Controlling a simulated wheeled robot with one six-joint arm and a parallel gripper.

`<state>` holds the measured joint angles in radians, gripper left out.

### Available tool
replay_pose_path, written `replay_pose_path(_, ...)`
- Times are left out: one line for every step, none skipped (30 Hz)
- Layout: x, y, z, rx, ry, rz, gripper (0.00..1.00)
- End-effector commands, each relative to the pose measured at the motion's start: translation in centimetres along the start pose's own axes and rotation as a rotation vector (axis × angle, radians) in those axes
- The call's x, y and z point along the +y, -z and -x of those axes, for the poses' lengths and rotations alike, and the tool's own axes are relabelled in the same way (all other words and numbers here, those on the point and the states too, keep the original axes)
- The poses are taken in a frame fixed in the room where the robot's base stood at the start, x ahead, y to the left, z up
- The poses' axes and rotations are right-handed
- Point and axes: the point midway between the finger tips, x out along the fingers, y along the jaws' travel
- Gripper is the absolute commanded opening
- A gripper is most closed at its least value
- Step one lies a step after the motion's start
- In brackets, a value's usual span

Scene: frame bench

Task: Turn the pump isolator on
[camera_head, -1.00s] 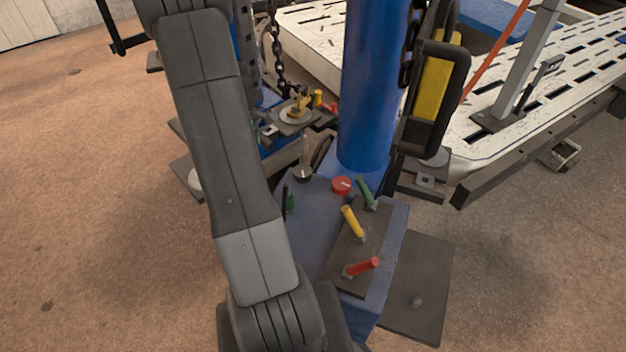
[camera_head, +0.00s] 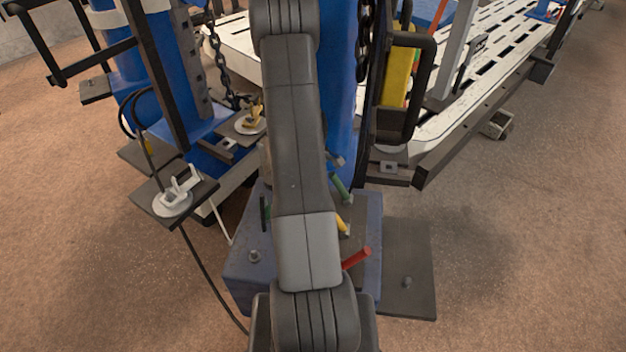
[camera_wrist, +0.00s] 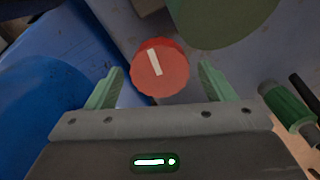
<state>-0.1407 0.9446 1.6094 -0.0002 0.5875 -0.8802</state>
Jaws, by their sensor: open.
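The red round knob (camera_wrist: 160,70) with a white bar mark, which I take to be the pump isolator, sits on a blue-grey surface in the wrist view. Its white bar is tilted slightly from upright in that picture. My gripper (camera_wrist: 161,74) is open, with one green finger on each side of the knob and a gap showing at both sides. I cannot tell how deep the fingertips are relative to it. In the head view my arm hides the knob and my gripper.
Green (camera_head: 342,188), yellow (camera_head: 342,226) and red (camera_head: 356,258) levers stand on the blue box (camera_head: 250,275). A green handle (camera_wrist: 288,104) is right of my gripper, a blue cylinder (camera_wrist: 35,115) left. An olive round shape (camera_wrist: 218,15) is above the knob.

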Motion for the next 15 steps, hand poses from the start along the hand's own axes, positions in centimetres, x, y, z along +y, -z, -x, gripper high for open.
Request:
replay_pose_path(0.01,0.00,0.00,0.000,0.000,0.000,0.76)
replay_pose_path(0.01,0.00,0.01,0.000,0.000,0.000,0.76)
replay_pose_path(0.01,0.00,0.01,0.000,0.000,0.000,0.76)
replay_pose_path(0.01,0.00,0.02,0.000,0.000,0.000,0.76)
replay_pose_path(0.01,0.00,0.02,0.000,0.000,0.000,0.76)
replay_pose_path(0.01,0.00,0.02,0.000,0.000,0.000,0.70)
replay_pose_path(0.01,0.00,0.02,0.000,0.000,0.000,0.64)
replay_pose_path(0.01,0.00,0.03,0.000,0.000,0.000,0.58)
replay_pose_path(0.01,0.00,0.03,0.000,0.000,0.000,0.50)
replay_pose_path(0.01,0.00,0.03,0.000,0.000,0.000,0.44)
replay_pose_path(0.01,0.00,0.03,0.000,0.000,0.000,0.38)
replay_pose_path(0.01,0.00,0.04,0.000,0.000,0.000,0.31)
replay_pose_path(0.01,0.00,0.04,0.000,0.000,0.000,0.31)
replay_pose_path(0.01,0.00,0.04,0.000,0.000,0.000,0.31)
replay_pose_path(0.01,0.00,0.04,0.000,0.000,-0.001,0.31)
